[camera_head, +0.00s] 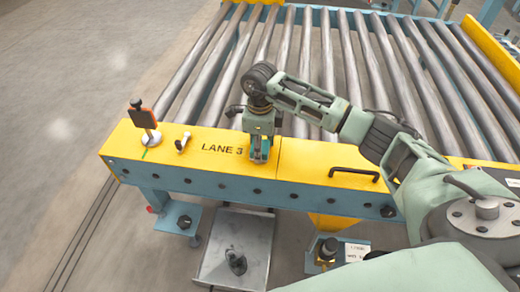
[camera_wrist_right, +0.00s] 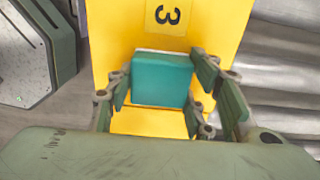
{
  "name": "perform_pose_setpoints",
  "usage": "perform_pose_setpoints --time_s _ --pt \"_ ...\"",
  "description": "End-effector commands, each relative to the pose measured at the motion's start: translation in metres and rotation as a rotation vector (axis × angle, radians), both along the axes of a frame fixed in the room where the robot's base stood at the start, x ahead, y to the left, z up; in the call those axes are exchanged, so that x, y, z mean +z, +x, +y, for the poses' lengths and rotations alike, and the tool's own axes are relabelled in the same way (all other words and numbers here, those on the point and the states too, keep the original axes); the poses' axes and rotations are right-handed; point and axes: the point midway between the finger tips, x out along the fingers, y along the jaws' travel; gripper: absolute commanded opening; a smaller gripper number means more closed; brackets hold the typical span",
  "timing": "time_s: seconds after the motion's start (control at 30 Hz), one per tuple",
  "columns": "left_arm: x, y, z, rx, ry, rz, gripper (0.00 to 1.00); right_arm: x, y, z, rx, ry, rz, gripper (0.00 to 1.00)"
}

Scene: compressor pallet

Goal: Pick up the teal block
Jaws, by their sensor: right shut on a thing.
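The teal block (camera_wrist_right: 161,80) sits between the fingers of my right gripper (camera_wrist_right: 163,108) in the right wrist view, with the yellow beam surface behind it. In the head view, my right gripper (camera_head: 259,155) points down at the yellow beam top, just right of the "LANE 3" lettering. There the block is mostly hidden by the fingers. My right gripper is shut on the block. I cannot tell whether the block still touches the beam. My left gripper is not in view.
The yellow beam (camera_head: 310,160) carries a black handle (camera_head: 354,173) on the right. A orange-and-black device on a stand (camera_head: 144,118) and a small metal fitting (camera_head: 183,143) stand left. Rollers (camera_head: 345,60) lie behind. A grey tray (camera_head: 237,250) is below.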

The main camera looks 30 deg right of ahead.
Motion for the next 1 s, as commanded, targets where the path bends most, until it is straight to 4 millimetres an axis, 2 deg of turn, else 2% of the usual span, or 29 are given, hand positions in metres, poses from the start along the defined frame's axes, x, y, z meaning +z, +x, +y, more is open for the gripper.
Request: perform_pose_setpoints --time_s 0.03,0.23,0.57,0.73,0.83,1.0 --pt "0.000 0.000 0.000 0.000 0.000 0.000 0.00 0.000 0.000 0.000 0.000 -0.001 -0.001 0.36" --pt "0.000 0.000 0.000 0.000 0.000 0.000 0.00 0.000 0.000 0.000 0.000 0.000 -0.001 0.20" --pt "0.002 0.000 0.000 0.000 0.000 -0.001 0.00 0.006 0.001 0.000 0.000 0.000 -0.003 0.20" --pt "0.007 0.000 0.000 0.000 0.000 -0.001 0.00 0.025 0.001 0.000 0.000 -0.001 -0.004 0.20" --pt "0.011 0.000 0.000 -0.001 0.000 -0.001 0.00 0.043 0.001 0.000 0.001 0.000 -0.005 0.20" --pt "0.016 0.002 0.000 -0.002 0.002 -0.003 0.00 0.065 -0.022 -0.033 -0.004 -0.005 -0.001 0.20"
